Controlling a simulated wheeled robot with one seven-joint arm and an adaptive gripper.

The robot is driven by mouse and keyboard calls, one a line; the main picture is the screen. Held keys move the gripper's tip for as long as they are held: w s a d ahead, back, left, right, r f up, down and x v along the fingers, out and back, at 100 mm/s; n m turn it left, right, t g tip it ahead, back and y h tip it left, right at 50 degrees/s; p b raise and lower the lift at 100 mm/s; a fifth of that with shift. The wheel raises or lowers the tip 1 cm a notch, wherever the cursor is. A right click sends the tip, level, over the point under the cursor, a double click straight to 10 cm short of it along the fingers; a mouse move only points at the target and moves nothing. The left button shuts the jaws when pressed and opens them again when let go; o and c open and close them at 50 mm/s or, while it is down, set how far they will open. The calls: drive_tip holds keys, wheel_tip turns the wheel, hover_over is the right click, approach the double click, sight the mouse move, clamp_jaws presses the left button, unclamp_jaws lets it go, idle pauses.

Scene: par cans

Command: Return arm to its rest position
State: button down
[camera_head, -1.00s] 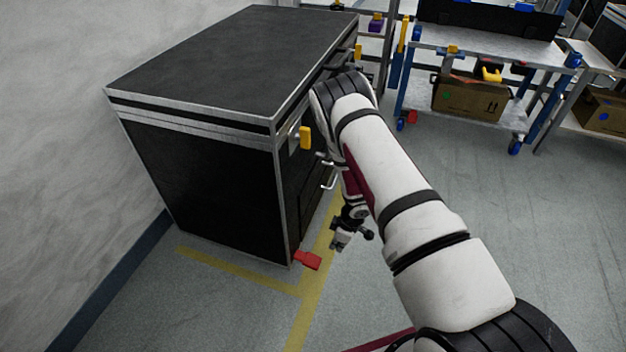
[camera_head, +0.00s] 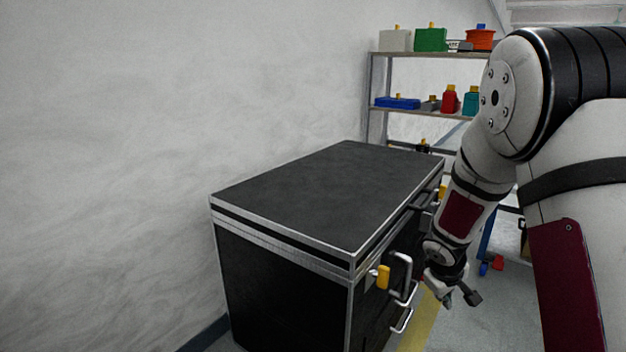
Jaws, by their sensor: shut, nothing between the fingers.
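The black case stands by the grey wall (camera_head: 150,150), with a bare top and a yellow latch (camera_head: 383,277). A shelf (camera_head: 420,54) with several coloured boxes and bottles is behind. A yellow floor line (camera_head: 421,325) runs beside the case.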

drive_tip(key=s+a+r+m+g, duration=0.2)
drive_tip(key=s+r+m, duration=0.2)
drive_tip(key=s+r, duration=1.25)
drive_tip(key=s+a+r+g+y, duration=0.15)
drive_tip(key=s+a, duration=0.25)
drive_tip(key=s, duration=0.5)
drive_tip(key=s+a+r+m+y, duration=0.1)
drive_tip(key=s+a+r, duration=0.15)
drive_tip(key=s, duration=0.55)
drive_tip(key=s+a+r+y, duration=0.1)
drive_tip(key=s+a, duration=0.3)
drive_tip(key=s, duration=0.5)
wheel_tip(320, 180, up, 28)
drive_tip(key=t+p, duration=0.3)
drive_tip(key=p, duration=2.4)
drive_tip(key=shift+w+d+t, duration=0.15)
drive_tip(key=shift+d+t, duration=0.05)
drive_tip(key=shift+t, duration=0.15)
drive_tip(key=shift+d, duration=0.1)
